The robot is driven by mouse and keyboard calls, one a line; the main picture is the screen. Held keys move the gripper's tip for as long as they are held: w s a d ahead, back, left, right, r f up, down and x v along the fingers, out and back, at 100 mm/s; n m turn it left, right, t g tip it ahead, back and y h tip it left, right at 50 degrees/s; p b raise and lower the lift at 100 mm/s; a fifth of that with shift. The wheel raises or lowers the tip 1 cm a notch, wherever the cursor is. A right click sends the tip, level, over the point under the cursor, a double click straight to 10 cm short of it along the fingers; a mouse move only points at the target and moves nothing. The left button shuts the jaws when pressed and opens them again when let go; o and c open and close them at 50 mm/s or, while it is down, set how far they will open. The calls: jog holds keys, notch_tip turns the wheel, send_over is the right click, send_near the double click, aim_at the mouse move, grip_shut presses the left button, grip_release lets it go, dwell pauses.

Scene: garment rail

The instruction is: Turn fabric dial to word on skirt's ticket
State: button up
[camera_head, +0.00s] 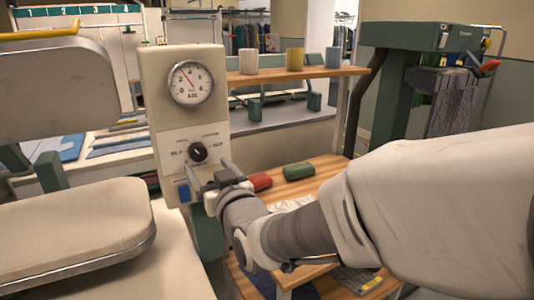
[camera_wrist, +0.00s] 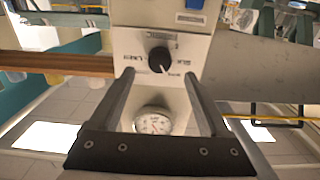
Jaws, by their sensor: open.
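The fabric dial is a black round knob (camera_head: 198,152) with a white pointer mark on a cream control panel (camera_head: 150,95). Words are printed around it, too small to read surely. In the wrist view the knob (camera_wrist: 159,59) sits just beyond and between the fingertips, apart from them. My gripper (camera_head: 207,172) is open and empty, just below the knob in the head view. Its two fingers also show in the wrist view (camera_wrist: 159,74). A dark grey cloth with a yellow tag (camera_head: 372,283) lies low at the right; I cannot tell if it is the skirt's ticket.
A pressure gauge (camera_head: 190,83) is above the knob. A blue switch (camera_head: 184,192) is below it. Red (camera_head: 260,182) and green (camera_head: 299,171) objects lie on a wooden shelf right of the panel. A padded press (camera_head: 75,235) stands close at left.

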aim_at(200, 156)
jog(key=x, duration=0.6)
grip_shut()
dwell(0.4)
